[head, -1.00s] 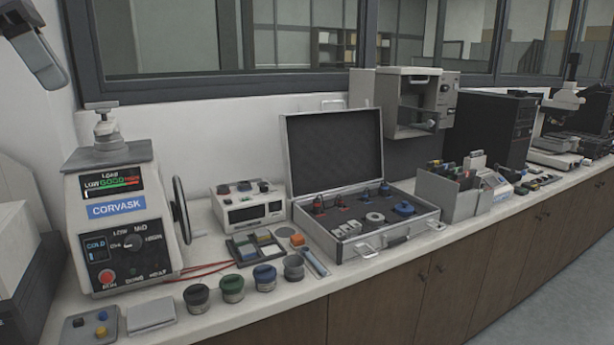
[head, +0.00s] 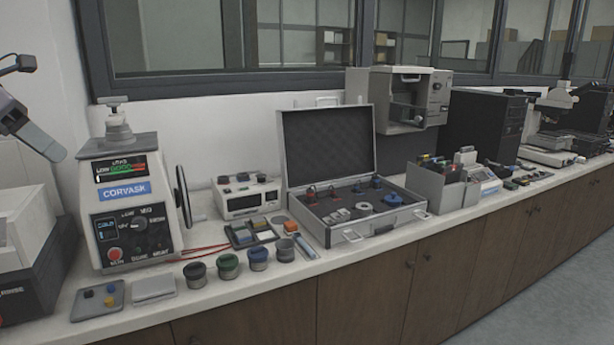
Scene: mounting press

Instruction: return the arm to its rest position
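My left gripper (head: 38,138) is at the far left edge of the head view, in the air in front of the wall. It is seen from the side as a grey block slanting down to the right, with a dark joint above it. It touches nothing that I can see, and whether its fingers are apart is unclear. The mounting press (head: 135,205), white with a CORVASK label and a dark control panel, stands on the counter to the right of it. My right gripper is not in view.
A white machine (head: 22,225) stands below the gripper at the left. Several small cups (head: 228,264) line the counter's front. An open case (head: 350,237) lies mid-counter, with a grey divided bin (head: 435,187) to its right. The air around the gripper looks free.

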